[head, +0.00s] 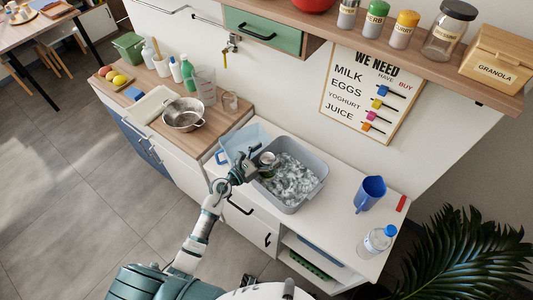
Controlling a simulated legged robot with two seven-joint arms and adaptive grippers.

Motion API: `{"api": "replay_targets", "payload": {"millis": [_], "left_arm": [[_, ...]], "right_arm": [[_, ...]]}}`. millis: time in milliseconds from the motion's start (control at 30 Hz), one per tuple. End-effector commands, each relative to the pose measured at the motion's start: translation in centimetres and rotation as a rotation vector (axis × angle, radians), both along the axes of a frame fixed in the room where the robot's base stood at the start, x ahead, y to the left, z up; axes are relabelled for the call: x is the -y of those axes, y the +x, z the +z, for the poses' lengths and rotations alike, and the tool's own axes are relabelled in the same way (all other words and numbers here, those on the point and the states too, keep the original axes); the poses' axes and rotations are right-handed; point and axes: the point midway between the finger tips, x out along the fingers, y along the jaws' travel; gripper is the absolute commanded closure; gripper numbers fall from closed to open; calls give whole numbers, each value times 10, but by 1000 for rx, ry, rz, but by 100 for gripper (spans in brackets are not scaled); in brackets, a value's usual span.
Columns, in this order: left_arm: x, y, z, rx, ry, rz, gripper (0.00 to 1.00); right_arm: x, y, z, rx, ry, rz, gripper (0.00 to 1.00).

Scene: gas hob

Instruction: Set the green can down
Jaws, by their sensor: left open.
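The green can (267,158) is small in the head view, with its pale top showing. It is at the left side of a grey tub (308,199) filled with what looks like ice (293,180). My left gripper (258,168) is open right at the can, over the tub's left rim. The fingers hide part of the can, and I cannot tell whether they touch it or what lies under it. My right gripper is not in view.
A light blue bin (232,142) stands left of the tub. A blue jug (370,192), a red item (401,204) and a water bottle (377,241) stand to the right on the white counter (335,222). A metal colander (183,115) is on the wooden worktop.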

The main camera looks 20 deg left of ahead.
Motion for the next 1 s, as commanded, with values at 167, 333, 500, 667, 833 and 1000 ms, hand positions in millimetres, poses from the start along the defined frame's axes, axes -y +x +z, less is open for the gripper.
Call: {"api": "replay_targets", "payload": {"millis": [167,333,500,667,833,1000], "left_arm": [[-15,-20,7,2,3,3,8],[-36,-57,7,3,4,1,8],[-54,-84,7,3,1,2,8],[-62,-98,9,6,1,3,8],[-65,-101,11,6,1,3,8],[-65,-101,11,7,-1,2,8]], "right_arm": [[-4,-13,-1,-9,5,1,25],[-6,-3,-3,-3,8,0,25],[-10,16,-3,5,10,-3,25],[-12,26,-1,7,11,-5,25],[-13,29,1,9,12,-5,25],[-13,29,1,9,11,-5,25]]}}
